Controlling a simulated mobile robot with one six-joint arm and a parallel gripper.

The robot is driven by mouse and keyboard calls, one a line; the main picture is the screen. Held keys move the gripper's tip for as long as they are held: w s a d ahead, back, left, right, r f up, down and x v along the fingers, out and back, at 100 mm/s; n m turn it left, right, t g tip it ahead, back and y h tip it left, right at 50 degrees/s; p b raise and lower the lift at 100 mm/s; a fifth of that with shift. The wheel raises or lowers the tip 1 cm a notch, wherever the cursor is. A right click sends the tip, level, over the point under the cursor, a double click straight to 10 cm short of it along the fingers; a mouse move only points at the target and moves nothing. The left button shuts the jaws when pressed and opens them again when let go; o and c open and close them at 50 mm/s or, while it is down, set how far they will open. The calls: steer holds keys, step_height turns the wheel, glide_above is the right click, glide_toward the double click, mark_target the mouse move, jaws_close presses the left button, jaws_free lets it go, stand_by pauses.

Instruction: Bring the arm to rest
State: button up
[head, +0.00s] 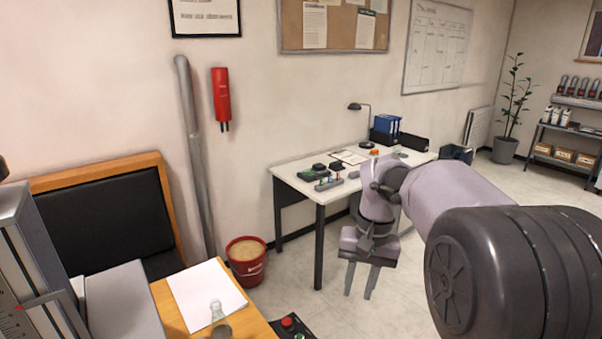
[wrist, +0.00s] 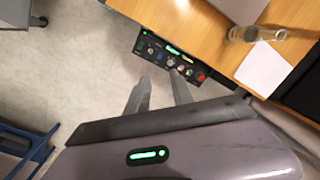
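My arm (head: 465,195) reaches in from the right in the head view, folded with its wrist turned down. My gripper (head: 362,279) hangs above the floor in front of the white desk, its two fingers pointing down. The fingers are apart with nothing between them. In the wrist view the gripper (wrist: 160,95) also shows two separated, empty fingers, with pale floor and the edge of a control panel beyond them. It touches nothing that I can see.
A wooden table (head: 172,309) at the lower left holds white paper (head: 206,293) and a glass bottle (head: 220,322). A control panel (wrist: 172,60) is at its edge. A red bucket (head: 246,262) stands on the floor. The white desk (head: 300,182) is behind my gripper.

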steer(key=s+a+r+t, duration=0.1)
steer(key=s+r+t, duration=0.1)
steer(key=s+r, duration=0.6)
steer(key=s+f+m+t, duration=0.1)
steer(key=s+f+t, duration=0.1)
steer(key=s, duration=0.6)
steer(key=s+a+f+m+t, duration=0.1)
steer(key=s+f+t, duration=0.1)
steer(key=s, duration=0.6)
steer(key=shift+s+a+y, duration=0.25)
steer(key=shift+s+y, duration=0.15)
steer(key=shift+c, duration=0.2)
